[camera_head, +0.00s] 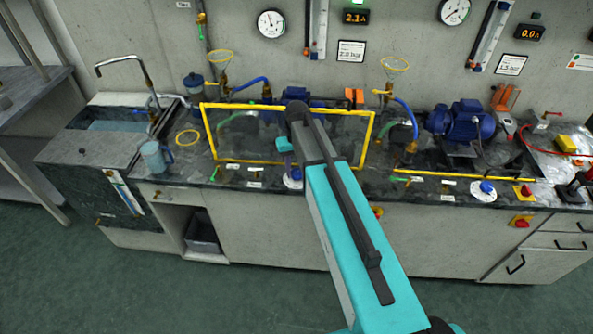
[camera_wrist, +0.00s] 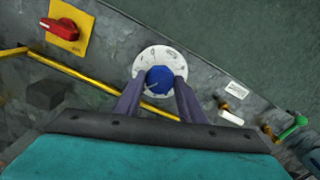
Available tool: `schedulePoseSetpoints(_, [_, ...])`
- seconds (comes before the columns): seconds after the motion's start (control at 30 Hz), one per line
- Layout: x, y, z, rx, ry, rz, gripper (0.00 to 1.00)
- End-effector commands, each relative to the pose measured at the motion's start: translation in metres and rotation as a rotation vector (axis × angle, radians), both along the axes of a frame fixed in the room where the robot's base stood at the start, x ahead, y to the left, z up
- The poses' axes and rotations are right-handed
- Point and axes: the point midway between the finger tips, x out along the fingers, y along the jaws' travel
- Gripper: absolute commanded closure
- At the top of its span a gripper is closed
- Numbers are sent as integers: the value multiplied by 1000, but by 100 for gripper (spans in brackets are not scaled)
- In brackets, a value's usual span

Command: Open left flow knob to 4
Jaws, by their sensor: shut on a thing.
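The left flow knob is blue and sits in the middle of a white round dial (camera_head: 293,182) on the front of the bench, mostly behind my arm in the head view. In the wrist view the blue knob (camera_wrist: 160,77) lies between both fingertips, with the white dial plate (camera_wrist: 147,62) showing around it. My gripper (camera_wrist: 160,84) is shut on the knob, one dark finger on each side. A pale mark shows on the knob's top. The dial's numbers are too small to read.
A yellow guard frame (camera_head: 211,135) stands just behind the knob. A red switch on a yellow plate (camera_wrist: 66,25) and a green-handled valve (camera_wrist: 290,128) are nearby. A second blue knob (camera_head: 486,187) is at the right. Displays read 2.1 A (camera_head: 355,17) and 0.0 A (camera_head: 531,33).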

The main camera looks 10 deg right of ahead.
Motion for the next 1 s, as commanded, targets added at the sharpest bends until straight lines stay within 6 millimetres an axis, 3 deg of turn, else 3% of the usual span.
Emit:
schedulePoseSetpoints(0.5, [1,0,0,0,-1,322,86])
schedulePoseSetpoints(1.0, [1,0,1,0,-2,376,86])
